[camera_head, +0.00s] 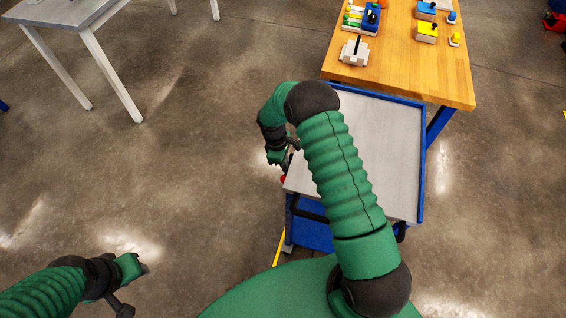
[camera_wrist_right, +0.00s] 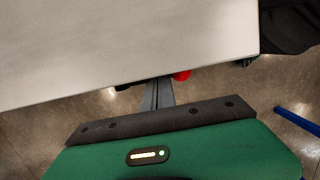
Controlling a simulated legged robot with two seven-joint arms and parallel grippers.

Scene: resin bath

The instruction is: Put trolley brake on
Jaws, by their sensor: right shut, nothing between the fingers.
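The trolley has a grey top (camera_head: 390,125) with a blue rim and stands in front of me, partly hidden by my right arm. A small red knob (camera_head: 283,179) shows at its left edge, by my right gripper (camera_head: 289,162). In the right wrist view the red knob (camera_wrist_right: 182,75) peeks out under the edge of the trolley top (camera_wrist_right: 120,45), just right of the shut, empty fingers of my right gripper (camera_wrist_right: 160,88). I cannot tell whether they touch. My left gripper (camera_head: 136,272) is low at the left, over the floor, away from the trolley; its fingers are unclear.
A wooden table (camera_head: 400,55) with small coloured parts and a grey block (camera_head: 354,52) stands just behind the trolley. A grey table (camera_head: 70,12) stands at the far left. The floor between it and the trolley is clear.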

